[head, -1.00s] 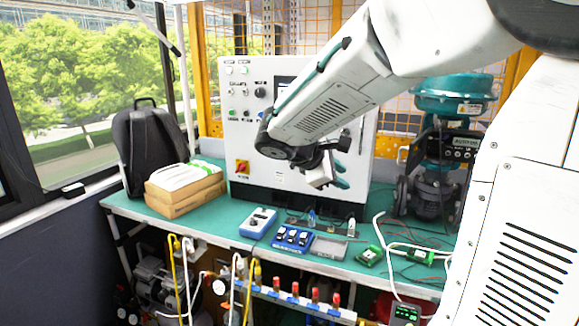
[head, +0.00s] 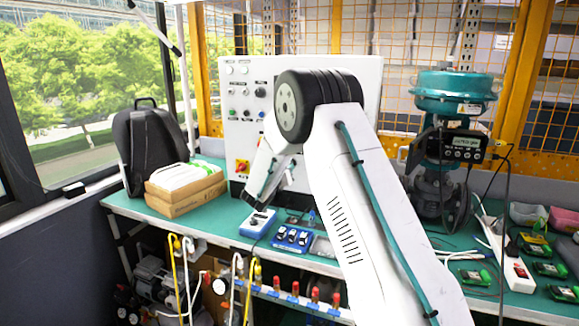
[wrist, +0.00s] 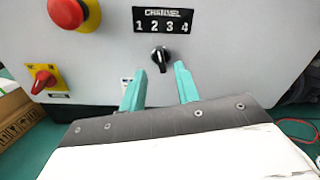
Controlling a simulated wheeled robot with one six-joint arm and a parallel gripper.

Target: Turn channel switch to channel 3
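In the wrist view the channel switch (wrist: 160,57) is a small black knob on the white cabinet front (wrist: 235,50). Above it a black label (wrist: 162,20) reads CHANNEL 1 2 3 4. I cannot tell which number the knob points to. My gripper (wrist: 160,69) has two teal fingers, spread apart with nothing between them. Their tips appear just below the knob, one to its left and one to its right. Whether they touch the panel is unclear. In the head view my arm hides the switch and most of the gripper.
A red mushroom button (wrist: 70,12) and a red rotary switch (wrist: 42,80) on yellow plates sit left of the channel switch. In the head view, a blue device (head: 258,222) and a blue tray (head: 291,238) lie on the green bench before the cabinet. Cardboard boxes (head: 185,196) stand left.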

